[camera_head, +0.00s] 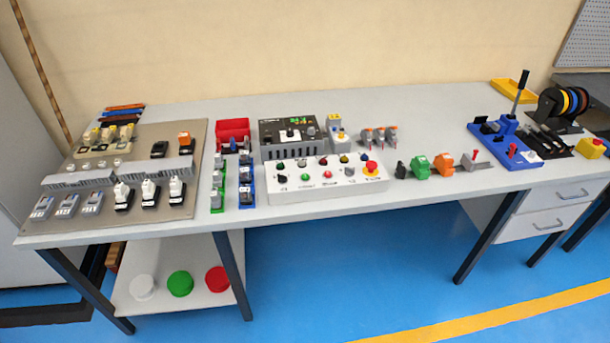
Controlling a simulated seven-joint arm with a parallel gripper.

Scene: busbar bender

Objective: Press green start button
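A white control box (325,188) sits near the front edge of the long grey table, around the middle of the picture. A small green button (302,176) is on its sloped face, in the lower row. A black knob (282,178) is to its left and a red button (328,175) is to its right. A red mushroom button on a yellow base (371,168) is at the box's right end. Small coloured lamps form the upper row. The labels are too small to read. My gripper is not in view.
Behind the box stands a black-topped grey device (290,136). Blue and green terminal rows (246,182) lie left of it, and small green and orange parts (443,164) lie right. A component board (75,220) fills the table's left. A blue lever tool (507,142) stands right.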

